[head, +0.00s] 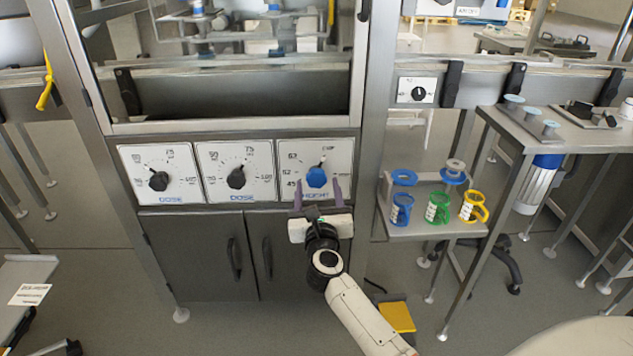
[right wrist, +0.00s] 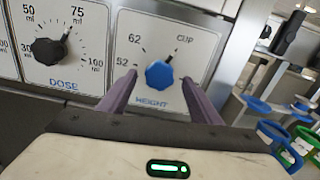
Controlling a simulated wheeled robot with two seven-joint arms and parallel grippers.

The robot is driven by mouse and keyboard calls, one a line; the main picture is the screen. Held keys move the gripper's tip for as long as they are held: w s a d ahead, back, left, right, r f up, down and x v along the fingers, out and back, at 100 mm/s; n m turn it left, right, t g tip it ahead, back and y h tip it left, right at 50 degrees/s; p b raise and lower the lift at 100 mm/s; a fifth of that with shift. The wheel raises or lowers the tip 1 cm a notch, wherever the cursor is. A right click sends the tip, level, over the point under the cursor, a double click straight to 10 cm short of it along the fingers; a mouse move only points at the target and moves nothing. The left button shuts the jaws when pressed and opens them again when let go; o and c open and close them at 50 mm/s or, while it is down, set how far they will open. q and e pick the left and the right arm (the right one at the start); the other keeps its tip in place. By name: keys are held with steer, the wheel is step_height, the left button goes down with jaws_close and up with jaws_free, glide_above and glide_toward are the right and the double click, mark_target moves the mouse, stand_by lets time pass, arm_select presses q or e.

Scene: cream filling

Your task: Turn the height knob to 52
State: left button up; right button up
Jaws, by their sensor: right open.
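The blue height knob (head: 316,178) is on the rightmost white dial panel of the machine front, with HEIGHT printed below it. It also shows in the right wrist view (right wrist: 159,75), where its pointer aims up and right, toward the CUP mark. The 52 mark (right wrist: 122,62) is at the left of the knob, with 62 above it. My right gripper (head: 317,190) is open. Its two purple fingers (right wrist: 159,82) stand on either side of the knob's lower part in the picture, with gaps. I cannot tell how far they reach over it. My left gripper is not in view.
Two black DOSE knobs (head: 159,181) (head: 236,177) are left of the height panel. Cabinet doors with dark handles (head: 234,260) are below. A small shelf (head: 410,232) with blue, green and yellow cup-like parts stands to the right.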

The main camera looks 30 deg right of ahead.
mark_target(316, 180)
steer(key=x, duration=0.4)
steer(key=shift+b, duration=0.3)
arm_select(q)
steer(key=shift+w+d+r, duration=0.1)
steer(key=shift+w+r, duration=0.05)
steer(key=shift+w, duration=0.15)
arm_select(e)
steer(key=shift+w+d, duration=0.15)
steer(key=shift+w, duration=0.1)
steer(key=shift+c, duration=0.4)
steer(key=c, duration=1)
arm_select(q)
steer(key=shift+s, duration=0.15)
arm_select(e)
steer(key=shift+o, duration=0.2)
